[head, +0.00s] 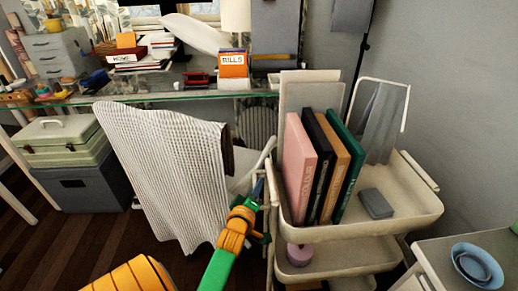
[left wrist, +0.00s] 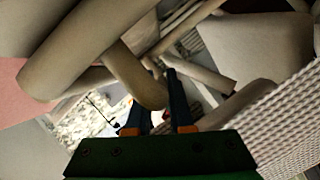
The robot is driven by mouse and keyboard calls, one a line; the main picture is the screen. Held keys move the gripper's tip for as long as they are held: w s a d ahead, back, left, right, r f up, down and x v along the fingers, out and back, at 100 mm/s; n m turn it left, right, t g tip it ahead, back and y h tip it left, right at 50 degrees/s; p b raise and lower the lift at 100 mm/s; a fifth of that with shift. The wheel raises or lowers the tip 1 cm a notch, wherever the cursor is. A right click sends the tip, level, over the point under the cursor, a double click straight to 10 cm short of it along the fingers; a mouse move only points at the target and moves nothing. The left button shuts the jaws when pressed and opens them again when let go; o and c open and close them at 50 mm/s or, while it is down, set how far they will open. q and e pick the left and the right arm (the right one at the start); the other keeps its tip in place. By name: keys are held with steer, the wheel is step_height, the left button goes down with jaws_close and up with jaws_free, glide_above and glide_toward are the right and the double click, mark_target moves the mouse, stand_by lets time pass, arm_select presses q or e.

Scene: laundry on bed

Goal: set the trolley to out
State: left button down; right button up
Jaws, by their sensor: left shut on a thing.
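The trolley (head: 370,232) stands at the right in the head view, a cream cart with stacked trays. My left gripper (head: 259,188) is at its left side, by the upper tray's end. In the left wrist view the dark fingers (left wrist: 157,112) are on either side of a beige rounded bar (left wrist: 137,82), which looks like part of the trolley's frame or handle. The gripper is shut on it; the exact contact is partly hidden. My right gripper is not in view.
Upright books (head: 322,165) and a small grey box (head: 376,203) are on the trolley's top tray. A white cloth-draped chair (head: 165,165) stands close at left. A glass desk (head: 150,95) is behind. A cabinet with a blue bowl (head: 477,264) is at lower right.

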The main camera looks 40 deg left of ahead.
arm_select(q)
steer(key=shift+s, duration=0.25)
steer(key=shift+f, duration=0.25)
steer(key=c, duration=0.8)
jaws_free()
steer(key=shift+s, duration=0.2)
steer(key=shift+d+r, duration=0.1)
steer(key=shift+r, duration=0.1)
steer(key=p+v, duration=0.1)
steer(key=v, duration=0.6)
